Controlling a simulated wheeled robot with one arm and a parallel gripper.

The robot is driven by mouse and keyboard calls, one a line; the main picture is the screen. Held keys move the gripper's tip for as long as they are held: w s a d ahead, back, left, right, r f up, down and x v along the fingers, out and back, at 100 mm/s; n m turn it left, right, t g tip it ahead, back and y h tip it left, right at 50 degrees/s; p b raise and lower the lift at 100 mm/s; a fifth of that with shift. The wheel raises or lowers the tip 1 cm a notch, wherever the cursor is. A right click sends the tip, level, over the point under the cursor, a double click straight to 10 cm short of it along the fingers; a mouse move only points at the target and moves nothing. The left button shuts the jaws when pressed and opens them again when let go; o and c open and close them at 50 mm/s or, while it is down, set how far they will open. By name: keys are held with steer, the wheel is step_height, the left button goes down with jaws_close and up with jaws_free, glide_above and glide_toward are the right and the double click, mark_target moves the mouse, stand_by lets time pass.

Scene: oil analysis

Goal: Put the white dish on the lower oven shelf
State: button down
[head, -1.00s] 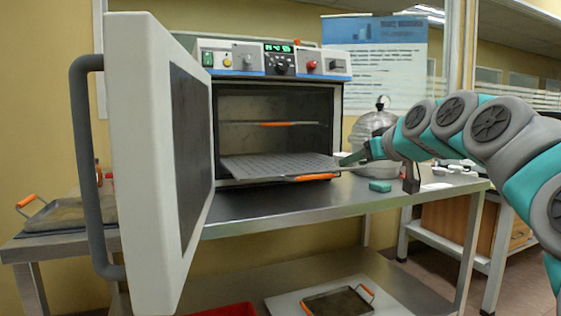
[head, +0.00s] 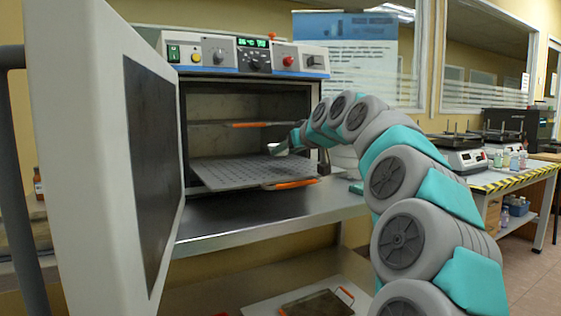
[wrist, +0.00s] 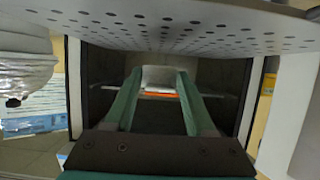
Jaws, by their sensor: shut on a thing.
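The oven (head: 250,62) stands on a metal table with its door (head: 105,140) swung wide open to the left. Its lower shelf (head: 230,174), a grey perforated tray with an orange handle, is pulled partly out; it also shows across the top of the wrist view (wrist: 215,28). My gripper (head: 291,142) is in the right part of the oven opening, above the lower shelf and below the upper one. It is shut on the small white dish (head: 278,150), which shows between the fingertips in the wrist view (wrist: 160,74). The dish appears apart from the shelf.
The upper shelf (head: 212,124), with an orange handle, sits inside just above my gripper. The oven's right wall is close to my arm. The lower shelf's surface is bare. A pan with orange handles (head: 318,303) lies below the table.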

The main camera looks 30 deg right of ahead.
mark_target(281, 171)
steer(key=shift+w+a+f, duration=0.1)
steer(key=shift+w+a, duration=0.1)
steer(key=shift+w, duration=0.4)
steer(key=shift+w+a+f, duration=0.1)
steer(key=shift+w+a, duration=0.05)
steer(key=shift+w, duration=0.45)
steer(key=shift+s+f, duration=0.1)
steer(key=shift+f, duration=1.55)
steer(key=shift+f, duration=0.15)
steer(key=shift+f, duration=0.15)
steer(key=shift+c, duration=0.7)
jaws_free()
steer(key=shift+r, duration=0.2)
steer(key=shift+r, duration=0.25)
steer(key=v, duration=1.1)
steer(key=shift+s+r+b, duration=0.1)
steer(key=shift+s+b, duration=0.2)
steer(key=shift+s, duration=0.1)
